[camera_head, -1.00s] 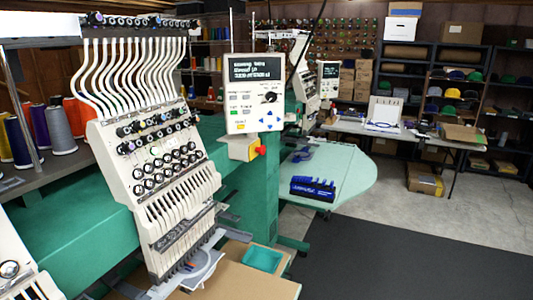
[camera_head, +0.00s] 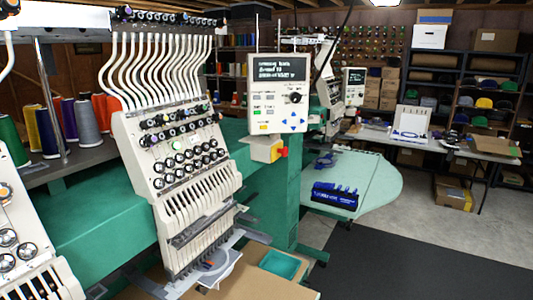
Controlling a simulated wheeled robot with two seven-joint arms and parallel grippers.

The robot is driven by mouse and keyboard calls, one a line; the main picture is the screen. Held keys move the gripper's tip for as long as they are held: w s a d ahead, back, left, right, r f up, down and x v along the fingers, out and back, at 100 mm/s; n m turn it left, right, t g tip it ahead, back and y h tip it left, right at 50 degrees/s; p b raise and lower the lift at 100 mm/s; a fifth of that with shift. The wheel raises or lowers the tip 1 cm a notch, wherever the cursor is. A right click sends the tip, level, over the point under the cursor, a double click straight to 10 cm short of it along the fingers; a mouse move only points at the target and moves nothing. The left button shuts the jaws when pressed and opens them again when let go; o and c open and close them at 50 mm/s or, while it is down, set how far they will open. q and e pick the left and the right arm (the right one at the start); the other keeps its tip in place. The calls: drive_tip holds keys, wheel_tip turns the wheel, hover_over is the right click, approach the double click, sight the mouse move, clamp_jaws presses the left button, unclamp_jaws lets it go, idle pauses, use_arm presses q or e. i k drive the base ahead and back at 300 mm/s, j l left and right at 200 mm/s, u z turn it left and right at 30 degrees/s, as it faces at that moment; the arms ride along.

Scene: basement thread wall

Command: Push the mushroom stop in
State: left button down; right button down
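The mushroom stop (camera_head: 282,152) is a small red knob on the right side of a yellow box (camera_head: 266,150). The box hangs just below the white control panel (camera_head: 276,95) of the embroidery machine (camera_head: 182,150). The panel has a lit dark screen with text, a black dial and blue arrow buttons. The red knob faces right and nothing covers it. Neither of my grippers shows in the head view, so nothing of mine is seen near the stop.
A teal bin (camera_head: 280,264) sits low in front on cardboard. Dark floor mat (camera_head: 420,265) lies open at the lower right. Shelves stand behind.

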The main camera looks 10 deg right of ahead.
sight(284, 151)
drive_tip(key=i+l+u, duration=0.15)
drive_tip(key=l+u, duration=0.45)
drive_tip(key=i+l+u, duration=0.1)
drive_tip(key=l+u, duration=0.2)
drive_tip(key=l, duration=0.8)
drive_tip(key=i+l+u, duration=0.1)
drive_tip(key=l, duration=0.65)
